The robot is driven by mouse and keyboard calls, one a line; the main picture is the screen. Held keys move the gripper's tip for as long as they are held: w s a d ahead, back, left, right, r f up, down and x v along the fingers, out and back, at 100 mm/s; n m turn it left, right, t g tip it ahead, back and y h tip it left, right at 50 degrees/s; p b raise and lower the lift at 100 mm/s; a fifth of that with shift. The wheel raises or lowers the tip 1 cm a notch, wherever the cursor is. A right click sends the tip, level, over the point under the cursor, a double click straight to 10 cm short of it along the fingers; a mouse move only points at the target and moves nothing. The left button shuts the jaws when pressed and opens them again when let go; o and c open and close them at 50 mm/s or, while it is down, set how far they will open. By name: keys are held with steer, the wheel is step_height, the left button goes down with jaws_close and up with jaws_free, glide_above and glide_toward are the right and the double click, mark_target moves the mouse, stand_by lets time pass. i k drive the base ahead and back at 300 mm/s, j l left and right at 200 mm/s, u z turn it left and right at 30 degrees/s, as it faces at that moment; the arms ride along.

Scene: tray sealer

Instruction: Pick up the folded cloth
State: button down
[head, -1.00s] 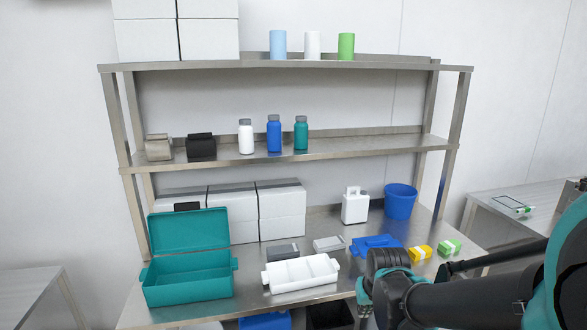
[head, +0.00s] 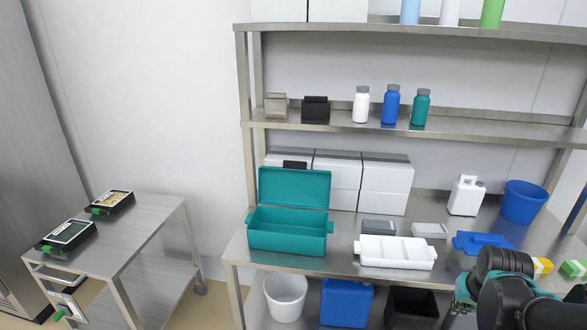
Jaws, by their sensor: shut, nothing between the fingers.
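I cannot pick out a folded cloth for certain. A dark grey flat block (head: 379,228) and a light grey flat block (head: 429,230) lie on the bench behind the white divided tray, too small to tell what they are. My arm shows at the lower right, in front of the bench's right part. No fingers of my gripper can be seen.
The steel bench (head: 345,262) holds an open teal box (head: 287,240), a white divided tray (head: 396,262), a blue lidded tray (head: 484,243), a white jug (head: 466,196) and a blue bucket (head: 523,202). A side table (head: 150,225) with two devices stands left.

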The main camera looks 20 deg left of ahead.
mark_target(383, 227)
steer(key=i+j, duration=0.1)
steer(key=j, duration=0.2)
steer(key=i+j+z, duration=0.1)
steer(key=j, duration=0.25)
steer(key=i+j, duration=0.15)
steer(key=j, duration=0.2)
steer(key=i+j, duration=0.1)
steer(key=j, duration=0.2)
steer(key=i+z, duration=0.05)
